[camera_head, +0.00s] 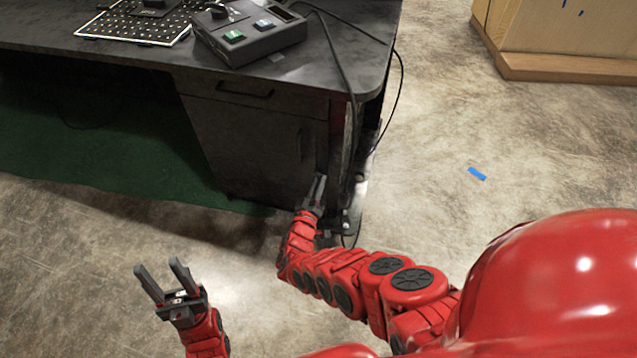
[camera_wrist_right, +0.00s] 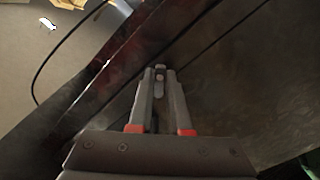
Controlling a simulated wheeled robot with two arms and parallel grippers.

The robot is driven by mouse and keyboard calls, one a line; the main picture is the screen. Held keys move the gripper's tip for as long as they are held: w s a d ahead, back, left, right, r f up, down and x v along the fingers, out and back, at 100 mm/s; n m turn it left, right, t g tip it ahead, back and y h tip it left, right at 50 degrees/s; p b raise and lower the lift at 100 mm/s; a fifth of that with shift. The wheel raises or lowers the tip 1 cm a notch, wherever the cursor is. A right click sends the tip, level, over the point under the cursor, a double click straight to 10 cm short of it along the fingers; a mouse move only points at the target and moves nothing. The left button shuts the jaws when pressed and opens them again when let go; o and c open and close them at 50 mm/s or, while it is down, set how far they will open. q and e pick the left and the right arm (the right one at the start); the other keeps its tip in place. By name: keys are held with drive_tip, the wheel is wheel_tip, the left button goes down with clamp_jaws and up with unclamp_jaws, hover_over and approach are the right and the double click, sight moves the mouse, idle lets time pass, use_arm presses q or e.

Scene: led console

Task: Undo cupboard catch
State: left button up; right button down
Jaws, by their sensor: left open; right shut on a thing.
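The grey cupboard door (camera_head: 255,148) is below the desk's drawer, closed as far as I can see, with an upright handle (camera_head: 300,143) near its right edge. My right gripper (camera_head: 319,182) is at the lower right edge of the cupboard. In the right wrist view its fingers (camera_wrist_right: 161,80) are shut on a small grey metal catch (camera_wrist_right: 160,76), which shows between the fingertips, by the dark seam of the cupboard. My left gripper (camera_head: 163,274) is open and empty, above the floor in front of the desk, well away from the cupboard.
Black cables (camera_head: 401,90) hang at the desk's right side. A wooden cabinet (camera_head: 570,35) stands at the back right. Floor to the right is clear, with blue tape (camera_head: 477,174).

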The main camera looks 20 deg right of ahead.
drive_tip(key=shift+f+m+b, duration=0.1)
drive_tip(key=shift+m+b, duration=0.55)
drive_tip(key=shift+m, duration=3.55)
drive_tip(key=c, duration=0.9)
unclamp_jaws()
drive_tip(key=shift+o, duration=0.2)
